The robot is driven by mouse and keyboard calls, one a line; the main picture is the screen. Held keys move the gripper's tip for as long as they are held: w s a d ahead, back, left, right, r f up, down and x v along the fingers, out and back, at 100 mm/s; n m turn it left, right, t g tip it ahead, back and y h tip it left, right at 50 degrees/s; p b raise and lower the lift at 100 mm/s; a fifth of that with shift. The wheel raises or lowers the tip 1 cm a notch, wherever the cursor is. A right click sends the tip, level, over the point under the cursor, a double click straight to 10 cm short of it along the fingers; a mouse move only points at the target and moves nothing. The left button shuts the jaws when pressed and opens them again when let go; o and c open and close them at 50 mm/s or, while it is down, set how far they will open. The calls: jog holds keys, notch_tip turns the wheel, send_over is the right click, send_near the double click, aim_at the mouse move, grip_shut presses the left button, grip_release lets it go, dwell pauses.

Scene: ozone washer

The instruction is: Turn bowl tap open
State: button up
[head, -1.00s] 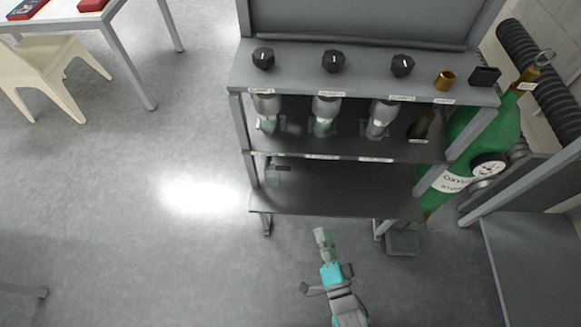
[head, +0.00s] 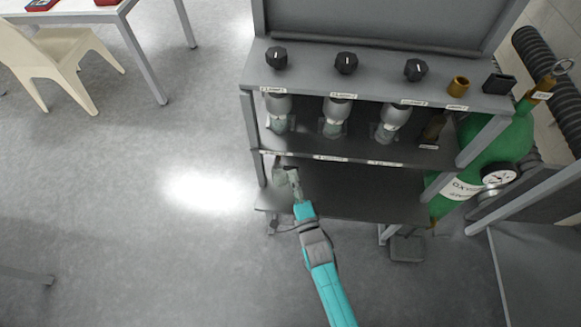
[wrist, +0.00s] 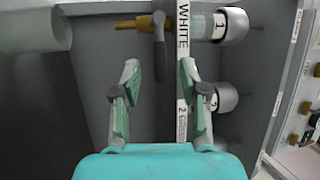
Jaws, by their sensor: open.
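In the wrist view a tap (wrist: 158,40) shows at the top centre: a brass fitting with a dark grey lever hanging down in the picture. I take it to be the bowl tap; no label on it is readable. My gripper (wrist: 159,70) is open and empty, its two green-padded fingers pointing at the tap. The lever's lower end appears between the fingertips, but I cannot tell the depth or any contact. In the head view my gripper (head: 288,176) is at the left of the rack's lower bay, and the tap cannot be made out there.
The grey rack (head: 350,204) has three black knobs above and several bottles on its middle shelf. A pale cylinder (wrist: 32,30) is at upper left in the wrist view; a "WHITE" label (wrist: 183,30) is beside the tap. A green oxygen cylinder (head: 500,150) stands right.

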aim_at(290, 167)
jog(key=shift+x, duration=2.05)
grip_shut()
